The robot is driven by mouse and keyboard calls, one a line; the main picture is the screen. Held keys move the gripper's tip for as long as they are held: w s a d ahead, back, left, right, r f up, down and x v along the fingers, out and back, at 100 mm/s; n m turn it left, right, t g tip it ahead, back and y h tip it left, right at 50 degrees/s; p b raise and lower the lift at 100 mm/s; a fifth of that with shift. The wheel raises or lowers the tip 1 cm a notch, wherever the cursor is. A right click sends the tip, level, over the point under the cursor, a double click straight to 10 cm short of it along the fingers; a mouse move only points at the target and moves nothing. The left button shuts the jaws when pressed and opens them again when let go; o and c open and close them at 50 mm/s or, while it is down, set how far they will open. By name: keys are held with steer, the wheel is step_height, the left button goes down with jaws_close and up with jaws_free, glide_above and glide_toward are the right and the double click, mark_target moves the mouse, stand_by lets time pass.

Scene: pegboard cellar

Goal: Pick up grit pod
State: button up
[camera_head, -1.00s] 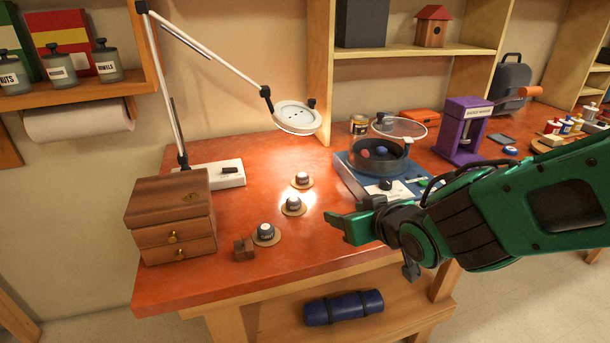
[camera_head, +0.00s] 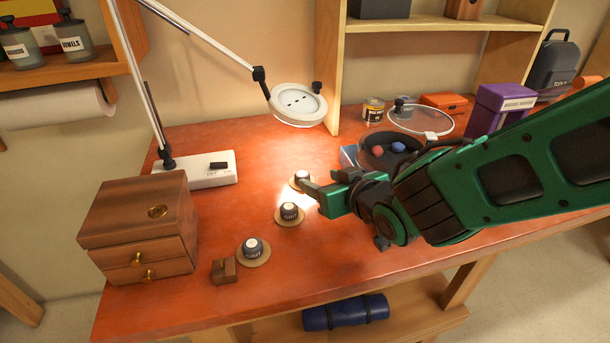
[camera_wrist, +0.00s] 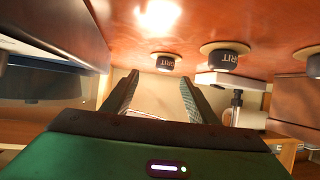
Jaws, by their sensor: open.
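Three small dark pods with pale tops stand on round tan discs on the orange-red bench. The far pod (camera_head: 302,175) is partly behind my gripper (camera_head: 311,188), whose fingertips are right beside it. The middle pod (camera_head: 289,210) and the near pod (camera_head: 252,247) stand in a line toward the front left. In the wrist view, my gripper (camera_wrist: 158,80) is open and empty. One pod (camera_wrist: 165,63) shows just beyond the gap between the fingers, and another (camera_wrist: 223,59) is to the right; both labels appear to read GRIT. A third is cut off at the right edge.
A wooden drawer box (camera_head: 140,225) and a small brown notched block (camera_head: 224,270) are at left. A magnifier lamp (camera_head: 298,104) hangs above, its white base (camera_head: 205,170) behind the pods. A dark round bowl (camera_head: 385,152) with coloured balls is behind my arm. The front centre bench is clear.

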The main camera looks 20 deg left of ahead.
mark_target(305, 176)
steer(key=x, duration=0.2)
steer(key=shift+w+a+f, duration=0.15)
steer(key=shift+w+a, duration=0.05)
steer(key=shift+a, duration=0.05)
steer(key=shift+s+a+x, duration=0.15)
steer(key=shift+x, duration=1.15)
steer(key=shift+s+a+x, duration=0.1)
steer(key=shift+a+x, duration=0.05)
steer(key=shift+x, duration=1.15)
steer(key=shift+c, duration=0.3)
steer(key=c, duration=1.1)
